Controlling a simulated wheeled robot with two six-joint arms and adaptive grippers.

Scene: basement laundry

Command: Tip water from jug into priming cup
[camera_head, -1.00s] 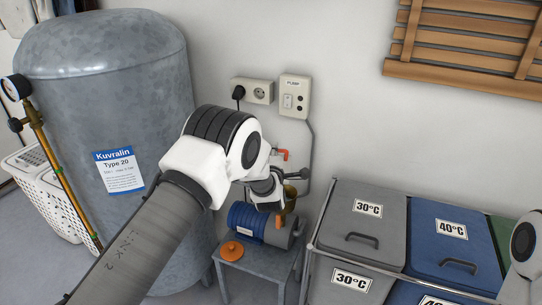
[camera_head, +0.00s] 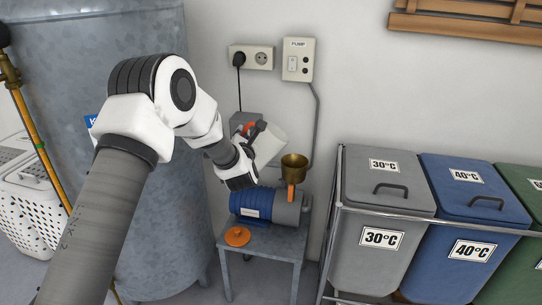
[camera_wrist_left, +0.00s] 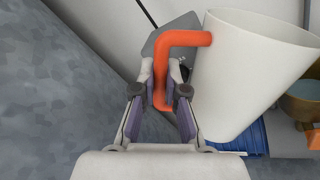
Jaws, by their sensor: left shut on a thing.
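My left gripper (camera_head: 252,140) is shut on the orange handle of the white jug (camera_head: 271,146). The wrist view shows both fingers (camera_wrist_left: 163,92) on either side of the handle (camera_wrist_left: 182,39), with the jug body (camera_wrist_left: 250,72) to the right. The jug is held in the air, leaning right in the head view, up and left of the brass priming cup (camera_head: 294,161). They look apart in the head view. The cup sits above the blue and grey pump (camera_head: 256,205); its edge also shows in the wrist view (camera_wrist_left: 304,104). My right gripper is out of view.
The pump stands on a small grey table (camera_head: 262,245) with an orange cap (camera_head: 237,236). A large grey tank (camera_head: 155,215) stands left. Lidded laundry bins (camera_head: 385,185) in a metal frame stand right. Wall sockets (camera_head: 251,57) and a pump switch (camera_head: 299,60) are behind.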

